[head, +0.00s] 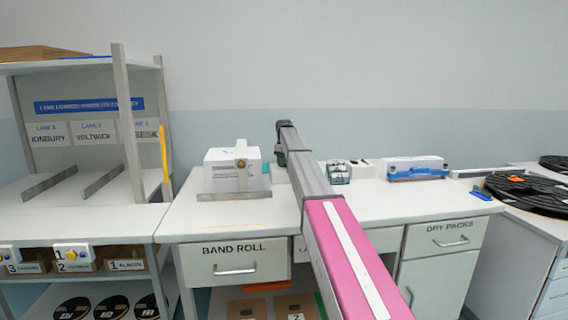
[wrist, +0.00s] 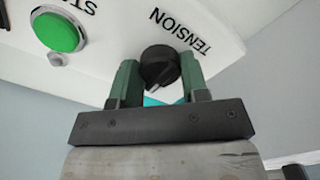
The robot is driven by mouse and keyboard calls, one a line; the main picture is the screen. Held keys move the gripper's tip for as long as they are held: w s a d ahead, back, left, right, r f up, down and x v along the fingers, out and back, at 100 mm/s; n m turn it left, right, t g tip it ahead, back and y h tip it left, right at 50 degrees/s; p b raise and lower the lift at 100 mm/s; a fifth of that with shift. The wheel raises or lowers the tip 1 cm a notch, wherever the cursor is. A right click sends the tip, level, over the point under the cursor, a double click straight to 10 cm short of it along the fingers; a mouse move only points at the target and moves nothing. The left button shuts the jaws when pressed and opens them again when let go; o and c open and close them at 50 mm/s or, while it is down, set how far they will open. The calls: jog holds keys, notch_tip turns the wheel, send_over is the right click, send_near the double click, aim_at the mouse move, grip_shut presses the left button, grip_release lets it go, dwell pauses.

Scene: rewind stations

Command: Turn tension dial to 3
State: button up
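The black tension dial (wrist: 160,66) sits on a white machine panel (wrist: 110,25) beside the printed word TENSION in the wrist view. My gripper (wrist: 160,75) has one green finger on each side of the dial, and both fingers appear to touch it. The dial has a ridge across its face; I cannot read any number it points to. A round green button (wrist: 58,32) is on the same panel, left of the dial. In the head view the dial is hidden, and my arm's end is over the bench near a white box-shaped machine (head: 228,174).
The bench (head: 390,200) also holds small blue-grey items (head: 337,173) and a blue-and-white device (head: 415,168) right of my arm. A shelf rack (head: 125,120) stands on the left. Black reels (head: 528,192) lie on the right-hand counter. Free bench surface shows in front.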

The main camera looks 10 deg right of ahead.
jog(key=shift+m, duration=0.4)
jog(key=m, duration=0.3)
jog(key=shift+m, duration=2.6)
jog(key=o, duration=0.9)
jog(key=shift+r, duration=0.15)
notch_tip(320, 180, up, 11)
jog(key=shift+f, duration=0.2)
